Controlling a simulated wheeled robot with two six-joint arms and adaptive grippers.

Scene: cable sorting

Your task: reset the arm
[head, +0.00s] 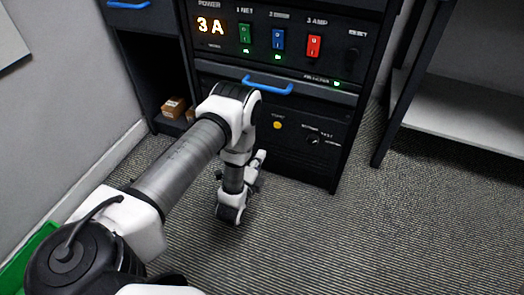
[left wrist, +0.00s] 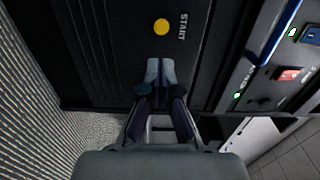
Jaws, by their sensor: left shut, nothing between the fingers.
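My left arm comes in from the lower left in the head view and bends down in front of the dark cabinet (head: 318,157). My left gripper (left wrist: 160,70) is shut and empty in the left wrist view, its fingertips together below the yellow START button (left wrist: 161,26). In the head view the gripper (head: 259,158) is small and partly hidden by my wrist. The yellow button also shows in the head view (head: 277,125), up and right of the gripper. I cannot tell whether the fingertips touch the cabinet front. My right gripper is not in view.
A blue handle (head: 267,84) sits below. Small brown boxes (head: 174,107) lie in a left cubby. A grey shelf (head: 465,115) stands right. Carpet between is clear.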

